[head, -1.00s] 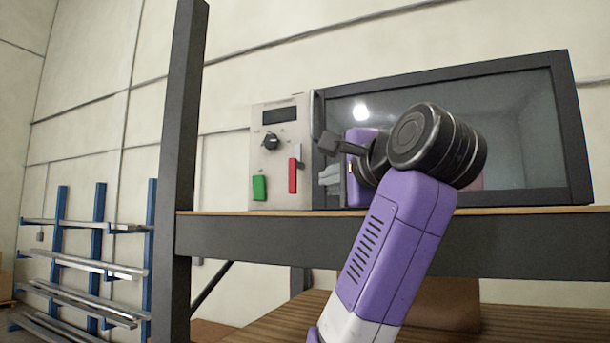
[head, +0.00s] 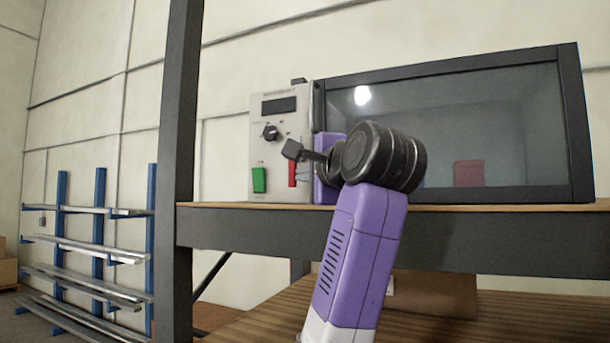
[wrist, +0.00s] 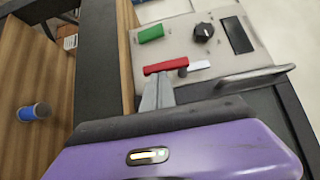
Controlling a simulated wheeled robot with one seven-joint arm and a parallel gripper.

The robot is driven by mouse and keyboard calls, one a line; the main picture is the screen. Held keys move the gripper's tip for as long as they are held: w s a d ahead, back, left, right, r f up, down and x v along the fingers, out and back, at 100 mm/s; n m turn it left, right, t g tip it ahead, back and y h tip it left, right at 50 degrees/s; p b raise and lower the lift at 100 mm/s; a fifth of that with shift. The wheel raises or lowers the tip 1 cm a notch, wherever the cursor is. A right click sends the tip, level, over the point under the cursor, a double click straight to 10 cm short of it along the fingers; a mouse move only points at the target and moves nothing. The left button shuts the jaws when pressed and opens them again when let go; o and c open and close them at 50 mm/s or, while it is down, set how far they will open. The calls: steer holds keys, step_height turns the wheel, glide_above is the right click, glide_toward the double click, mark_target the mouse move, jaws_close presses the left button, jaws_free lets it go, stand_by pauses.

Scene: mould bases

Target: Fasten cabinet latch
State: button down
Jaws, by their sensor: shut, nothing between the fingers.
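The cabinet (head: 579,120) stands on the shelf, with a dark frame and a glass front. Its pale control panel (head: 262,143) is on the left. A red lever (head: 292,174), which looks like the latch, sits low on the panel. In the wrist view the red lever (wrist: 165,67) lies beside a dark stub and a white strip. My gripper (wrist: 158,82) is shut and empty, its fingertips right at the red lever; I cannot tell whether they touch. In the head view my wrist hides much of the fingers. The door looks closed, though its left edge is partly hidden.
The panel also carries a green button (head: 259,180), a black knob (head: 271,132) and a dark display (head: 279,105). A dark handle (wrist: 253,78) sticks out near the fingers. A dark post (head: 183,150) rises left of the panel. The shelf edge (head: 480,238) runs below.

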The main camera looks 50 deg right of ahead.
steer(key=shift+w+f+m+t+b, duration=0.1)
steer(key=shift+f+m+t+b, duration=0.1)
steer(key=shift+m+t+b, duration=0.3)
